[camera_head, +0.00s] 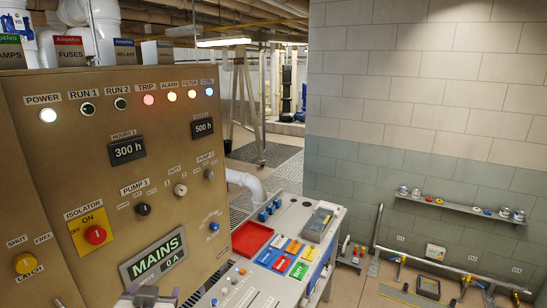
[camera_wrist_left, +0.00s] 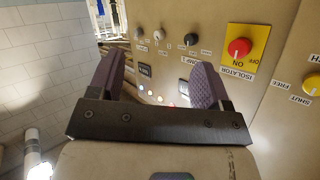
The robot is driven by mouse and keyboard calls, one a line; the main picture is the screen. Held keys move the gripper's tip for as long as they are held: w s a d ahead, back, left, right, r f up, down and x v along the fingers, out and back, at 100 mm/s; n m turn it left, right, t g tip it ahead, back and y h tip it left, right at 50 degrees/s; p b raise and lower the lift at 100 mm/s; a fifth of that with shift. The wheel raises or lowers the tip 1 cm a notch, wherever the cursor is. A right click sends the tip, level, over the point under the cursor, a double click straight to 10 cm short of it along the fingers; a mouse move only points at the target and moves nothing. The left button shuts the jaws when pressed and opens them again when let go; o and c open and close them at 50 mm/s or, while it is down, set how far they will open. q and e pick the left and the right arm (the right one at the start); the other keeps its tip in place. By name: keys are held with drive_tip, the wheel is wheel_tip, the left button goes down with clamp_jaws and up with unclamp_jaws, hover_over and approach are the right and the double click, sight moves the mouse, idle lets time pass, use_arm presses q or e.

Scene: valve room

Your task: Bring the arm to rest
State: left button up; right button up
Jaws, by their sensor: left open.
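My left gripper (camera_wrist_left: 156,78) is open in the left wrist view, with two dark ribbed fingers apart and nothing between them. A small grey part of my left arm or gripper (camera_head: 145,297) shows at the bottom edge of the head view, in front of the control panel (camera_head: 120,100). The panel also shows in the left wrist view (camera_wrist_left: 210,30), beyond the fingers and turned over; whether they touch it I cannot tell. The red isolator knob (camera_head: 95,234) sits on a yellow plate marked ON and OFF. My right gripper is in neither view.
A sloping desk (camera_head: 245,280) with a red tray (camera_head: 252,238), coloured labels and a grey box (camera_head: 317,222) adjoins the panel at right. A yellow latch knob (camera_head: 25,263) sits at lower left. A wall shelf (camera_head: 460,208) and floor pipe (camera_head: 440,264) stand farther right.

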use_arm(q)
drive_tip(key=s+f+g+h+p, duration=0.1)
drive_tip(key=s+f+g+p, duration=0.1)
drive_tip(key=s+f, duration=0.6)
drive_tip(key=s+d+f+m+g+h+p, duration=0.1)
drive_tip(key=s+f+g, duration=0.3)
drive_tip(key=s+f, duration=0.5)
drive_tip(key=s+f+m+g+h+p, duration=0.1)
drive_tip(key=s+f+g+p, duration=0.2)
drive_tip(key=s+f, duration=0.5)
drive_tip(key=s, duration=0.9)
drive_tip(key=shift+s+d+f+g+p, duration=0.25)
drive_tip(key=shift+s+f+g+p, duration=0.1)
drive_tip(key=shift+s+f+g, duration=0.05)
